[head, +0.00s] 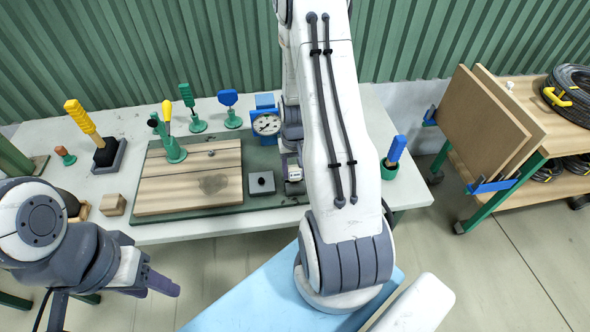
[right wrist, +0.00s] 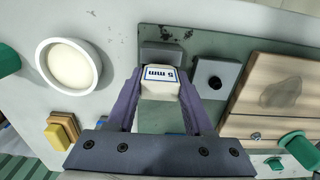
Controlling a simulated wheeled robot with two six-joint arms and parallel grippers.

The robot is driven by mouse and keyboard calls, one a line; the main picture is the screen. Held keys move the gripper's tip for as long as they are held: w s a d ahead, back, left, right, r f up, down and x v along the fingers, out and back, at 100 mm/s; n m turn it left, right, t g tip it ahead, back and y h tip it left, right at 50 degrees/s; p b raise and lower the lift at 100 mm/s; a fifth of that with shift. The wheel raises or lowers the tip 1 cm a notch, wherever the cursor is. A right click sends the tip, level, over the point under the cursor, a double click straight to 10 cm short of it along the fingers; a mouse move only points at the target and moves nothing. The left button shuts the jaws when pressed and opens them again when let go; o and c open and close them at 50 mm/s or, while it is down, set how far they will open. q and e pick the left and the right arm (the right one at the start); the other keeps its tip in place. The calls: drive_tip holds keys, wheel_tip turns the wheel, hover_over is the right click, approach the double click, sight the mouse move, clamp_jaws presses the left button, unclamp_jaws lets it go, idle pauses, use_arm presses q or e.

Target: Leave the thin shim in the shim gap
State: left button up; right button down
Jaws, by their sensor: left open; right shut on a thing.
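My right gripper (right wrist: 160,92) is shut on a cream block marked "5 mm" (right wrist: 162,83), held between its purple fingers. The marked block also shows in the head view (head: 294,174), beside my right arm. A plain grey block (right wrist: 161,54) lies just beyond it in the wrist view; whether they touch is unclear. A dark grey block with a round black spot or knob (head: 261,183) stands on the green mat (head: 200,221), a narrow strip from the wooden board (head: 160,200). I cannot tell which space is the shim gap. My left gripper (head: 152,283) is open and empty, off the table's front.
A dial gauge (head: 266,124) and several coloured-handled tools stand behind the board. A round white dish (right wrist: 68,66) and a yellow block (right wrist: 57,136) show in the wrist view. A rack with panels (head: 492,115) and hose coils (head: 572,92) stands at right.

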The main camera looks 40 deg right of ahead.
drive_tip(key=shift+c, duration=1)
unclamp_jaws()
